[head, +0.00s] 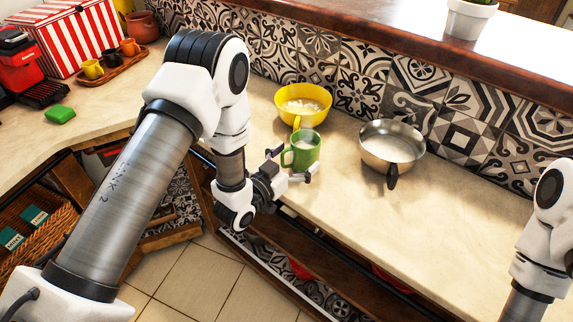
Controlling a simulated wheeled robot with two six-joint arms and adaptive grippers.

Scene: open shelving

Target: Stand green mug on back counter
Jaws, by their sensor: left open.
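The green mug (307,154) stands upright near the front edge of the beige counter (455,225), with its handle toward the left. It seems to hold something pale. My left gripper (293,165) is at the mug's near left side, with its jaws open. One finger shows by the handle side and the other in front of the mug's base. I cannot tell whether they touch it. My right arm shows at the right edge, but its gripper is out of the frame.
A yellow bowl (318,95) with pale contents stands behind the mug. A metal pan (406,145) is to its right. A raised ledge (400,30) with a plant pot (468,20) runs above the patterned tiles. The counter right of the pan is clear.

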